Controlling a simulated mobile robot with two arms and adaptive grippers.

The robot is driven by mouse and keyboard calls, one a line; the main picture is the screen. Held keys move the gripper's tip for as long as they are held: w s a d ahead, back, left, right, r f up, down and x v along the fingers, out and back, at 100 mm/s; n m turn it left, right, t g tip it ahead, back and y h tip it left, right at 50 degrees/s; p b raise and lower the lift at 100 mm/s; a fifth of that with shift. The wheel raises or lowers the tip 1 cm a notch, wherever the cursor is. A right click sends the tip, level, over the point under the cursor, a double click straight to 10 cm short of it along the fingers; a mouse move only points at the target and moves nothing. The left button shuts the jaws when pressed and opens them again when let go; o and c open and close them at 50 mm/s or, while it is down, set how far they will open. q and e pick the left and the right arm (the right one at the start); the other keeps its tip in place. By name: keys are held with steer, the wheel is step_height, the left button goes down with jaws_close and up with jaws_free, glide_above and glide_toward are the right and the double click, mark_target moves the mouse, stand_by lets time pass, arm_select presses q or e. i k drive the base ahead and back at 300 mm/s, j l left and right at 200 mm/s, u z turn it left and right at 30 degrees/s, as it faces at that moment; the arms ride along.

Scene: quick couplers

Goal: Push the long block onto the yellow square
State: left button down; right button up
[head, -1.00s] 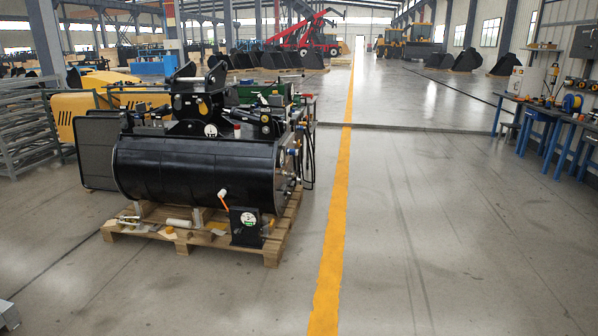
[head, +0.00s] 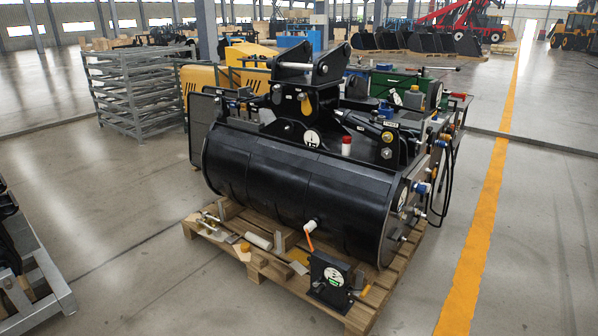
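Neither of my grippers is in view. Small loose items lie on the near edge of a wooden pallet (head: 358,316), in front of a large black cylindrical attachment (head: 290,192). Among them are a pale, long block-like piece (head: 258,241), a small yellow piece (head: 245,248) and a flat yellowish piece (head: 298,256). They are too small to tell whether any is the long block or the yellow square. A black box-like part (head: 328,278) stands at the pallet's front right corner.
A grey metal frame (head: 38,268) stands at the left edge. A grey rack (head: 135,92) and yellow machines (head: 215,75) stand behind. A yellow floor line (head: 478,245) runs along the right. The grey floor left of the pallet and right of the line is clear.

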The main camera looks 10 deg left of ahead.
mark_target(285, 273)
steer(key=i+j+u, duration=0.15)
steer(key=i+u, duration=0.3)
steer(key=i, duration=0.4)
steer(key=i+l+u, duration=0.15)
steer(key=i+u, duration=0.3)
steer(key=i, duration=0.35)
